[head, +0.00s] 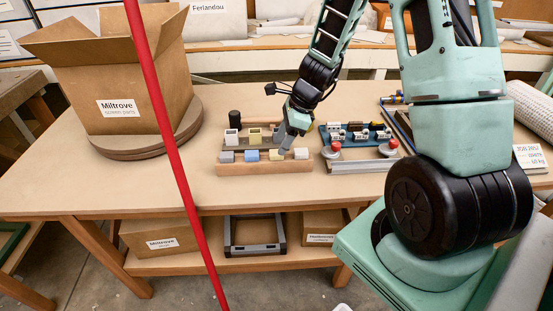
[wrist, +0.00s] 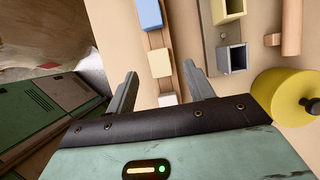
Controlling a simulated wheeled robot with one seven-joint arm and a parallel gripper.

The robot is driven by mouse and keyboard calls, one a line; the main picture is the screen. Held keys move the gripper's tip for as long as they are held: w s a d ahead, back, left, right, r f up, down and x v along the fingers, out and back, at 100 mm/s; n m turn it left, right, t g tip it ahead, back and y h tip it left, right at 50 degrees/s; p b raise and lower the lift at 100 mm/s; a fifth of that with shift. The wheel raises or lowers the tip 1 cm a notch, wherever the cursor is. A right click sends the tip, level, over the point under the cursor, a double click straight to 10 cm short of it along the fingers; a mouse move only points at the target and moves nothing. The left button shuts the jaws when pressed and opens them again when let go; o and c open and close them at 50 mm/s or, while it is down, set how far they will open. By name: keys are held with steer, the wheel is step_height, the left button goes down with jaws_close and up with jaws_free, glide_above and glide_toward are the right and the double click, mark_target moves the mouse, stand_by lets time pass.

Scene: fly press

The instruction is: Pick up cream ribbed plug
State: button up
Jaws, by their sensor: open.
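A wooden rack (head: 264,168) on the bench holds a row of small blocks: grey, blue, cream and white. The cream plug (head: 277,155) is third from the left; its ribs are too small to make out. In the wrist view, the pale block that appears to be this plug (wrist: 160,63) lies between my fingertips, with gaps at both sides. My gripper (head: 286,148) is open above the rack, pointing down, and it also shows in the wrist view (wrist: 161,70). The white block (wrist: 167,100) is at the row's end, closer to my palm in that view.
Behind the row stand hollow sockets, one yellow (head: 254,134) and one grey (wrist: 236,58). A blue fixture with red knobs (head: 358,135) stands right. A red pole (head: 165,120) crosses the view; a carton (head: 120,90) stands left.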

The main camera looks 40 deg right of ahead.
mark_target(277, 160)
steer(key=x, duration=0.3)
steer(key=shift+s+d+f, duration=0.1)
steer(key=shift+f, duration=0.25)
steer(key=c, duration=1)
